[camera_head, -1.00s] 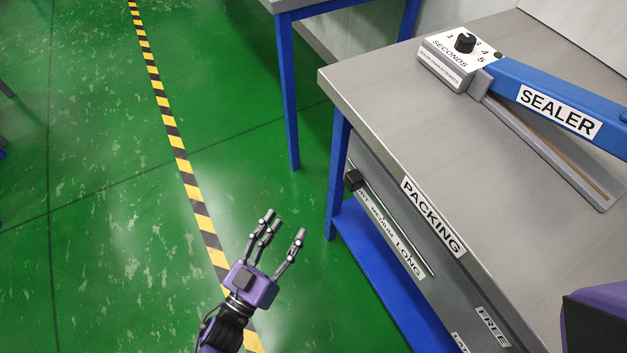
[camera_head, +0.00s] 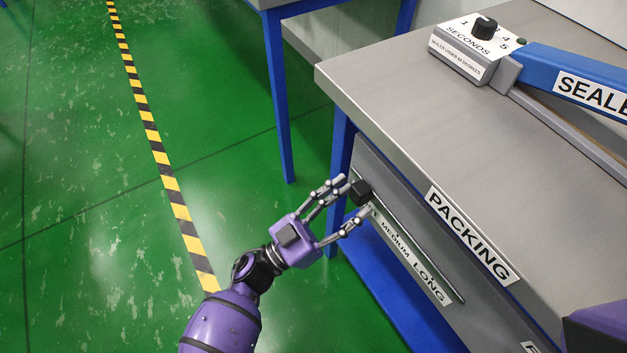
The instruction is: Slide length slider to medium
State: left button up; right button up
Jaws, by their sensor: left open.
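The length slider's black knob (camera_head: 361,192) sits at the upper left end of its dark slot (camera_head: 425,262) on the grey front panel of the packing bench. The slider label (camera_head: 408,256) below the slot reads MEDIUM and LONG; the word before MEDIUM is hidden behind my fingers. My left gripper (camera_head: 349,203) is open, with its fingers reaching to either side of the knob. I cannot tell whether a finger touches it. My right gripper is not in view; a purple part of my own shows at the lower right edge.
The packing bench (camera_head: 420,120) carries a blue-armed sealer (camera_head: 570,80) with a SECONDS dial (camera_head: 484,28). A blue lower shelf (camera_head: 390,290) lies below the panel. Another blue-legged table (camera_head: 275,80) stands behind. The green floor (camera_head: 90,220) at left is clear.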

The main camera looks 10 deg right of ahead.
pick_arm(q)
jog(key=shift+w+d, duration=0.1)
grip_shut()
jog(key=p, duration=0.3)
send_near(404, 225)
jog(key=x, duration=0.4)
jog(key=shift+w+d+r, duration=0.1)
jog(key=shift+w+r, duration=0.05)
jog(key=shift+w, duration=0.35)
jog(key=shift+s+d, duration=0.15)
jog(key=shift+s, duration=0.25)
grip_release()
